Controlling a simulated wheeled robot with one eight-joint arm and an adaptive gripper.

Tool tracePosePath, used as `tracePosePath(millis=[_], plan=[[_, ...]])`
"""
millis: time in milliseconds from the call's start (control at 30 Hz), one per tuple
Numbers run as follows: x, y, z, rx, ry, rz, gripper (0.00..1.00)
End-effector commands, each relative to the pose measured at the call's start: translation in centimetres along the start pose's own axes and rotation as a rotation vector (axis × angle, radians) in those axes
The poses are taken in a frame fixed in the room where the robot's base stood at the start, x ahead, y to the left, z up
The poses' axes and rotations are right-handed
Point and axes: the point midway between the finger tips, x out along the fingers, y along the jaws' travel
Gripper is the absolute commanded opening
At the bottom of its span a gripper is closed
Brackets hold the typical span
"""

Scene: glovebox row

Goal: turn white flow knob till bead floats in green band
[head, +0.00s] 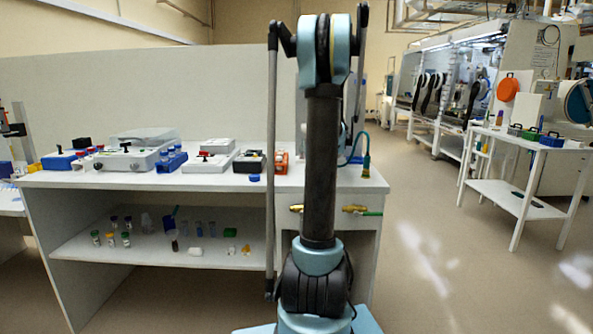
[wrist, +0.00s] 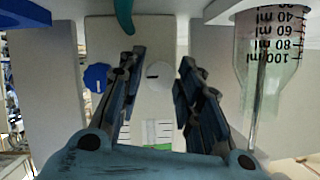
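In the wrist view, a round white knob (wrist: 158,75) with a dark slot mark sits on a pale upright panel (wrist: 150,105). My gripper (wrist: 160,62) is open, with its dark fingers to the left and right of the knob. A gap shows on each side, and I cannot tell how far the knob is in depth. Below it, a scale (wrist: 157,130) with a green band and tick marks is partly hidden by my gripper's body. I cannot make out the bead. In the head view my arm hides the gripper and the knob.
In the wrist view, a blue knob (wrist: 97,77) is left of the fingers, a teal hose (wrist: 124,15) above, and a graduated clear vessel (wrist: 268,60) close on the right. In the head view, the white bench (head: 110,179) holds several instruments; open floor (head: 430,220) lies right.

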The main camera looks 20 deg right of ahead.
Motion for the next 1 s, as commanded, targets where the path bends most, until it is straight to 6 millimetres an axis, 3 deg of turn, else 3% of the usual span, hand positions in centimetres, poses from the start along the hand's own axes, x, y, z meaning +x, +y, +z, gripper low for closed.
tracePosePath(millis=[833, 1000], plan=[[0.0, -0.5, 0.1, -0.451, 0.001, 0.186, 0.33], [-2.2, -0.8, 0.2, -0.457, 0.001, 0.19, 0.33]])
